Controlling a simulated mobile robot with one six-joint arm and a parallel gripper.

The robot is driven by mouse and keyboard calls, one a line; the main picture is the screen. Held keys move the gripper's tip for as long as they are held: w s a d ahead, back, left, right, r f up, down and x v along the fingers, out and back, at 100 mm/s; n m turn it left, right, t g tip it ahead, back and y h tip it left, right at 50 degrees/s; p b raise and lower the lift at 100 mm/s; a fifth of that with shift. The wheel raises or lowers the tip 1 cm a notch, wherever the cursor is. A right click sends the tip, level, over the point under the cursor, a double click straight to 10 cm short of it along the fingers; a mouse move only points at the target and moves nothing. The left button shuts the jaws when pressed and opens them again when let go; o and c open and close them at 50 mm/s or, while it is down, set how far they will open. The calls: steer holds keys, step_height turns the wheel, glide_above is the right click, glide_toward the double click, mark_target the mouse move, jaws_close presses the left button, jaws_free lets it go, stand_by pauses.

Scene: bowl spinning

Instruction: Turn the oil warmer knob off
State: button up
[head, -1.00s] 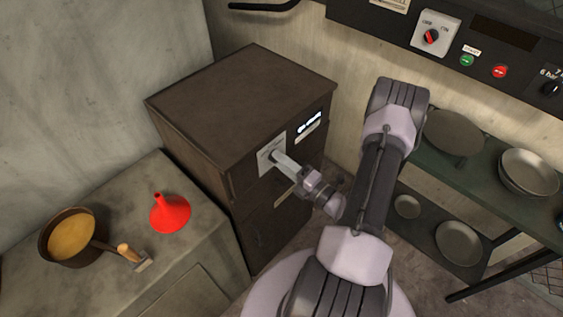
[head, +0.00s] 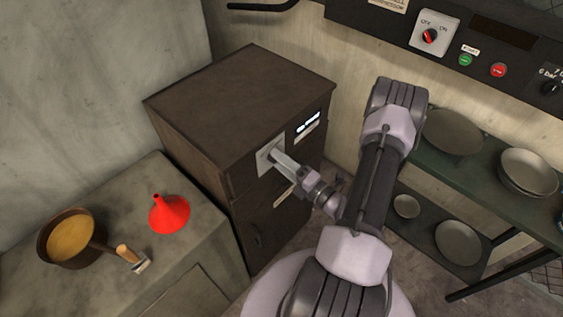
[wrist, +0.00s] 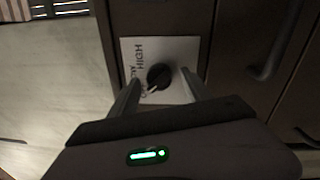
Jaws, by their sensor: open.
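The oil warmer (head: 240,105) is a brown cabinet in the middle of the head view. Its black knob (wrist: 159,77) sits on a white plate (wrist: 183,47) with markings, of which "HIGH" is readable in the wrist view. The white plate also shows on the cabinet front in the head view (head: 264,160), where my gripper hides the knob. My gripper (wrist: 158,82) is open, with one finger on each side of the knob. I cannot tell whether either finger touches it.
A green shelf (head: 480,185) with metal bowls is at right, below a black control panel (head: 385,25).

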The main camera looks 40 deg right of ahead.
steer(key=s+d+f+p, duration=0.1)
steer(key=s+p, duration=0.1)
steer(key=s, duration=1.5)
steer(key=shift+s+d, duration=0.15)
steer(key=w+a+r+n+g+y+b, duration=0.1)
steer(key=w+a+r+n+g+y, duration=0.5)
steer(key=n, duration=0.5)
steer(key=w+a+r+n+g+y+b, duration=0.1)
steer(key=w+a+r+n+g+y, duration=0.3)
steer(key=a+n+g, duration=0.6)
steer(key=s+a+r+n+t+h+b, duration=0.2)
steer(key=s+a+r+n+h, duration=0.3)
steer(key=n, duration=2)
steer(key=a+r+t+h, duration=0.1)
steer(key=a+r+h, duration=0.3)
steer(key=a+r, duration=0.3)
steer(key=shift+a+r+h, duration=0.2)
steer(key=shift+r+h, duration=0.1)
steer(key=shift+r, duration=0.25)
